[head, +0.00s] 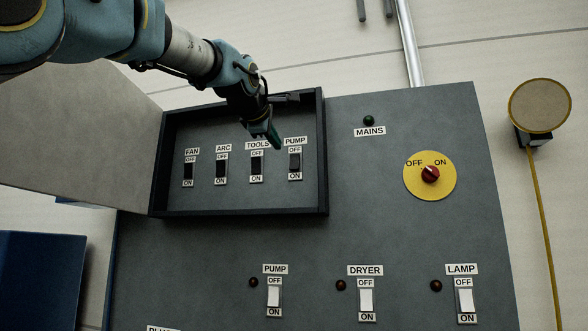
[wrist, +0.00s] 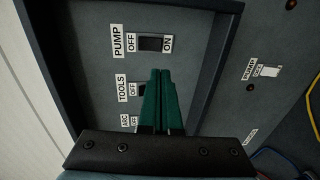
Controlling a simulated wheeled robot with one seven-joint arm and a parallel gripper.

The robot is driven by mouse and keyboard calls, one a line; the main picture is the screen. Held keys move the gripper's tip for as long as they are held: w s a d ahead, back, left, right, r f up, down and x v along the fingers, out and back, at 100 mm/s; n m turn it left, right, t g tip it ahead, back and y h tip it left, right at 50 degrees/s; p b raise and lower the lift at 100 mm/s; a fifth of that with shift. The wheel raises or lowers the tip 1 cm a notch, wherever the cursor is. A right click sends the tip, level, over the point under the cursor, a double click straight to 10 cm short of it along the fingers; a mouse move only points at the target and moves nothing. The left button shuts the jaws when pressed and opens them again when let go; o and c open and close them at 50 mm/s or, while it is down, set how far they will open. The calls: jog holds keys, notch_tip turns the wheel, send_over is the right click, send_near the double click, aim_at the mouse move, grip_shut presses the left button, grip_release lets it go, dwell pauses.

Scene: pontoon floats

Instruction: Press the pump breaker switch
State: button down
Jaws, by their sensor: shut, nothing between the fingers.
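The pump breaker switch (head: 295,163) is a small black switch between OFF and ON labels, at the right end of the row inside the open breaker box (head: 322,150). It also shows in the wrist view (wrist: 151,43), beyond my fingertips and unobstructed. I cannot tell which way it is set. My gripper (head: 275,142) has green fingers, shut and empty. In the head view its tips appear up and left of the pump breaker, near the TOOLS label (head: 257,145). In the wrist view the fingers (wrist: 160,74) partly cover the tools breaker. Contact is not visible.
The fan breaker (head: 188,174), arc breaker (head: 221,172) and tools breaker (head: 256,166) share the box. Its raised dark frame surrounds them, with the door (head: 90,130) swung open left. Below is another PUMP switch, white (head: 274,297). A red-knobbed rotary switch (head: 430,174) sits right.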

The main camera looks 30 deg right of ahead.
jog(key=shift+s+r, duration=0.1)
jog(key=shift+r, duration=0.1)
jog(key=shift+d, duration=0.15)
jog(key=p, duration=0.7)
send_near(294, 167)
jog(key=x, duration=0.5)
jog(key=shift+w+d+r, duration=0.15)
jog(key=shift+w+r, duration=0.05)
jog(key=shift+w+d+f, duration=0.25)
jog(key=shift+w+d, duration=0.2)
jog(key=shift+w, duration=0.05)
jog(key=shift+f, duration=0.1)
